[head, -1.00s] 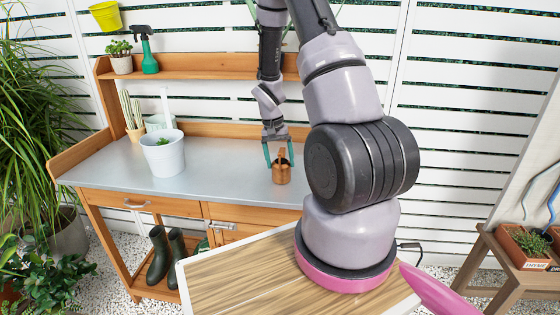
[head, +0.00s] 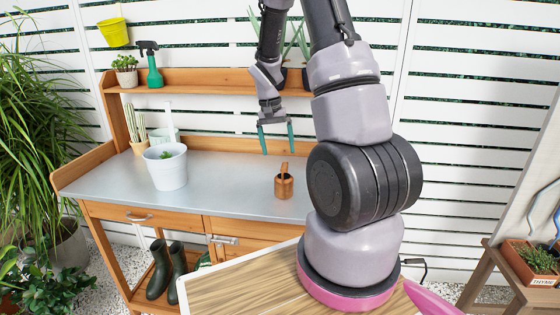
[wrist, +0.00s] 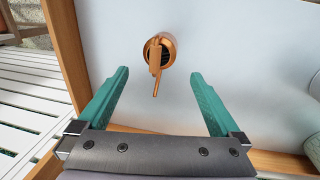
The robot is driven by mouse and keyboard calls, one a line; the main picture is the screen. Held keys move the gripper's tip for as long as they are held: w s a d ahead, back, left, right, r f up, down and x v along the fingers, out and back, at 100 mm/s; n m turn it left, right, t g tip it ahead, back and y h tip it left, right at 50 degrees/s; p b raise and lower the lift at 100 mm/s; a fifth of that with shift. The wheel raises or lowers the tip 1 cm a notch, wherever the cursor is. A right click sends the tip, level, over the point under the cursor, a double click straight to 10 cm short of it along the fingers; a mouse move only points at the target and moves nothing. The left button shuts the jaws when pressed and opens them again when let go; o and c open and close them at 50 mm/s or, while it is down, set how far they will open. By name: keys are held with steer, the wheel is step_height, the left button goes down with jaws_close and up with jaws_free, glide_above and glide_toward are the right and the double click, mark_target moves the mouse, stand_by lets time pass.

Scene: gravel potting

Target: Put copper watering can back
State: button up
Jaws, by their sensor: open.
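The copper watering can (head: 284,188) stands upright on the grey metal top of the potting bench (head: 222,192), right of the white bucket. In the wrist view the can (wrist: 168,44) shows from above, with its copper handle pointing toward my gripper. My gripper (head: 277,146) is open and empty, above the can and apart from it. In the wrist view its two green fingers (wrist: 165,82) are spread wide, with the can beyond their tips.
A white bucket (head: 165,168) with a small plant stands left on the bench. A cactus pot (head: 138,140) is behind it. The upper shelf (head: 198,80) holds a potted plant (head: 125,70) and a green spray bottle (head: 150,64). The bench top around the can is clear.

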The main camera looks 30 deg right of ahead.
steer(key=s+a+r+t+y, duration=0.1)
steer(key=s+a+r+t, duration=0.15)
steer(key=r, duration=0.55)
steer(key=s+a+r+t, duration=0.1)
steer(key=s+a+r, duration=0.25)
steer(key=r, duration=0.55)
steer(key=s+a+r+n+t+y, duration=0.1)
steer(key=s+a+r+t, duration=0.1)
steer(key=s+r, duration=0.3)
steer(key=s+a+r+n+t+y, duration=0.1)
steer(key=s+a+r+t, duration=0.1)
steer(key=s+r, duration=0.3)
steer(key=s+a, duration=0.1)
steer(key=s, duration=0.3)
steer(key=shift+s+a+r+n+t, duration=0.25)
steer(key=shift+s+r+n+t, duration=0.05)
steer(key=shift+r+t, duration=0.05)
